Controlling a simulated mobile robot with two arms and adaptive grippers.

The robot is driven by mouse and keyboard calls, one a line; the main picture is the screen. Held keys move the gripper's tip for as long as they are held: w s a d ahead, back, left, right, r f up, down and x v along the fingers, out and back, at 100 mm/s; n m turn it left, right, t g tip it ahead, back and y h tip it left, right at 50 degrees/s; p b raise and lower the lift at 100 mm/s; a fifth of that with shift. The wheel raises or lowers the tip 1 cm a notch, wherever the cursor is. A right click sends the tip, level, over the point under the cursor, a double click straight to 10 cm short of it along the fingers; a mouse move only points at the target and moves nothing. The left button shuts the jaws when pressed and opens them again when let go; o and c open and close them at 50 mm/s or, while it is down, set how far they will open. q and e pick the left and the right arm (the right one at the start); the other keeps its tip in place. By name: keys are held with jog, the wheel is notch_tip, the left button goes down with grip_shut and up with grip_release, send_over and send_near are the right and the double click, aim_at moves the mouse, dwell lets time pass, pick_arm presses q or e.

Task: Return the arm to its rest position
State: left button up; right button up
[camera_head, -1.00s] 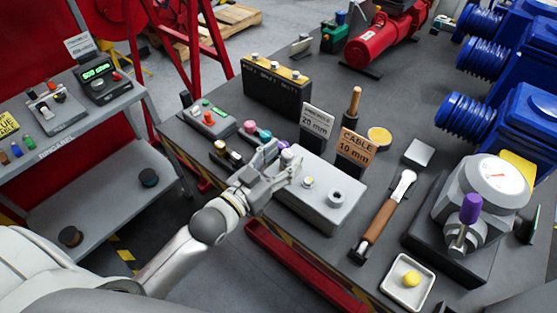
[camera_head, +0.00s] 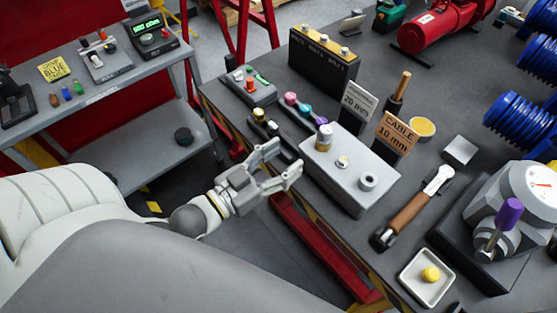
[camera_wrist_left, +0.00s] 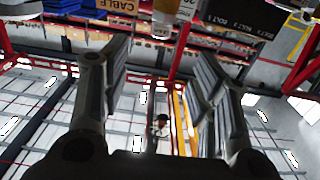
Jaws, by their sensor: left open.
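My left gripper (camera_head: 281,162) is open and empty. In the head view it is off the front edge of the grey workbench (camera_head: 425,95), left of the light grey block (camera_head: 345,185). The block carries a small cylinder with a yellowish side (camera_head: 324,138), a small knob and a round ring. The left wrist view shows my left gripper's two fingers (camera_wrist_left: 155,75) spread apart with nothing between them. My right gripper is not in view.
A row of coloured knobs (camera_head: 291,98) and a black box (camera_head: 323,60) stand behind the gripper. A wooden-handled tool (camera_head: 409,214), a white tray (camera_head: 427,277) and a gauge with a purple handle (camera_head: 509,213) lie to the right. A grey shelf (camera_head: 143,150) stands left.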

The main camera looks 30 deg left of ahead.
pick_arm(q)
jog(key=shift+s+a, duration=0.15)
jog(key=shift+s, duration=0.15)
dwell(0.4)
jog(key=s+a+f+n+g+y, duration=0.1)
jog(key=s+a+f+g+y, duration=0.1)
jog(key=f, duration=0.9)
jog(key=s+a+f+g+y, duration=0.1)
jog(key=a+f+g, duration=0.15)
jog(key=f, duration=0.85)
jog(key=s+a+f+n+g+y, duration=0.1)
jog(key=s+a+f+g+y, duration=0.1)
jog(key=f, duration=0.9)
jog(key=s+d+f+g+y, duration=0.1)
jog(key=s+f+g, duration=0.8)
jog(key=s+f, duration=1.4)
jog(key=shift+s+d, duration=0.9)
jog(key=shift+s, duration=0.05)
jog(key=shift+g, duration=0.25)
